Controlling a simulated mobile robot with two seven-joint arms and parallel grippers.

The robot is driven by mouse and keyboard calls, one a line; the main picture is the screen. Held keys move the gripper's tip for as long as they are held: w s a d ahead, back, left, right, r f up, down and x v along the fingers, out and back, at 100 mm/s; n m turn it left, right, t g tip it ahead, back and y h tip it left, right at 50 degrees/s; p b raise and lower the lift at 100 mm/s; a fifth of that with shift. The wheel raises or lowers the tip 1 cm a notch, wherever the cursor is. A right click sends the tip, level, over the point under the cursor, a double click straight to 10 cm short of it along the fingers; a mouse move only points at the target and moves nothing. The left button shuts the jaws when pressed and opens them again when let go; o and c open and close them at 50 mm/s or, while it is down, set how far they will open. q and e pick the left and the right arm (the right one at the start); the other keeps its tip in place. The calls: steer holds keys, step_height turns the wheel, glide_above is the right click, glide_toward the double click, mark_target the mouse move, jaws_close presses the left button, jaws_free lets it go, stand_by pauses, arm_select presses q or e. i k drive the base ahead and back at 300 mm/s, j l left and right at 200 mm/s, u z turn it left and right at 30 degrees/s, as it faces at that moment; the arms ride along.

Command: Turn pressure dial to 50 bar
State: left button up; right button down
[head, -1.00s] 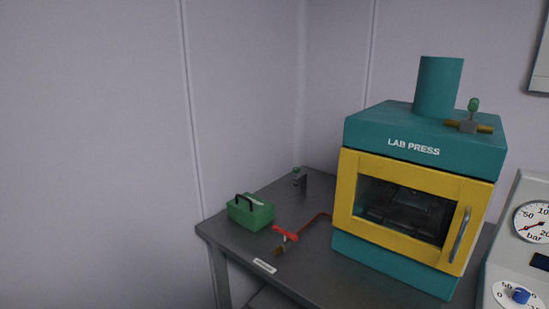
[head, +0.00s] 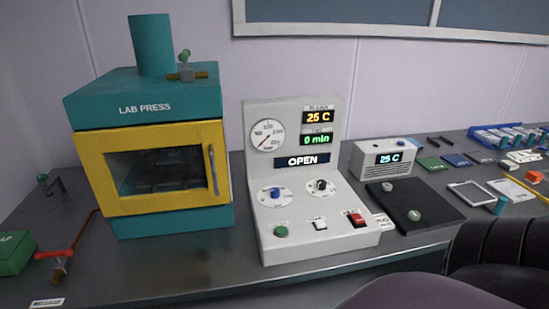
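The control console (head: 300,232) is a light grey panel right of the lab press (head: 152,130). The blue dial (head: 275,193) on its white scale sits at the console's lower left, under the round gauge (head: 267,136) marked in bar. The gauge's red needle points to the lower left, near the low end. A black knob (head: 321,186) sits right of the blue dial. The displays read 25 C, 0 min and OPEN. Neither gripper shows; only dark and mauve shapes fill the lower right corner.
The press has a yellow-framed door with a vertical handle, seemingly closed. A green box (head: 14,254) and a red-handled valve (head: 55,253) stand at the left. A temperature box (head: 385,160), a black plate (head: 414,204) and several small items lie at the right. The console's front is unobstructed.

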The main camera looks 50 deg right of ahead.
mark_target(274, 191)
steer(key=z, duration=1.55)
steer(key=k+j+u, duration=0.25)
steer(key=i+l, duration=0.05)
steer(key=i, duration=0.05)
